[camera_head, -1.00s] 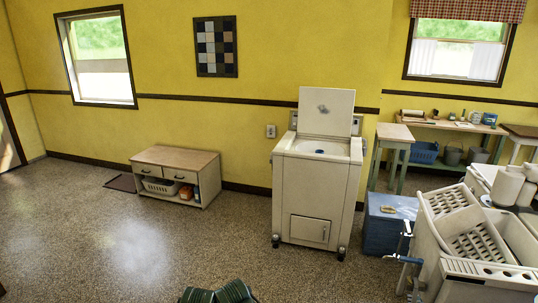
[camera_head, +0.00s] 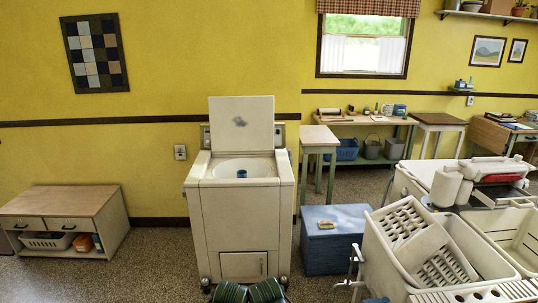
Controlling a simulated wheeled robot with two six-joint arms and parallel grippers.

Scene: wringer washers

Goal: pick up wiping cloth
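I cannot pick out a wiping cloth for certain. A small yellowish item (camera_head: 326,224) lies on top of the blue chest (camera_head: 328,260), right of the washer; it is too small to tell what it is. A red item (camera_head: 502,178) lies on the white machine at the right; I cannot tell whether it is cloth. Neither of my grippers is in view.
A cream washer (camera_head: 240,225) with its lid raised stands in front of me. White tubs with slatted racks (camera_head: 425,245) fill the right. A low cabinet (camera_head: 62,215) stands left. A workbench (camera_head: 375,120) holds small items along the wall. Floor between cabinet and washer is clear.

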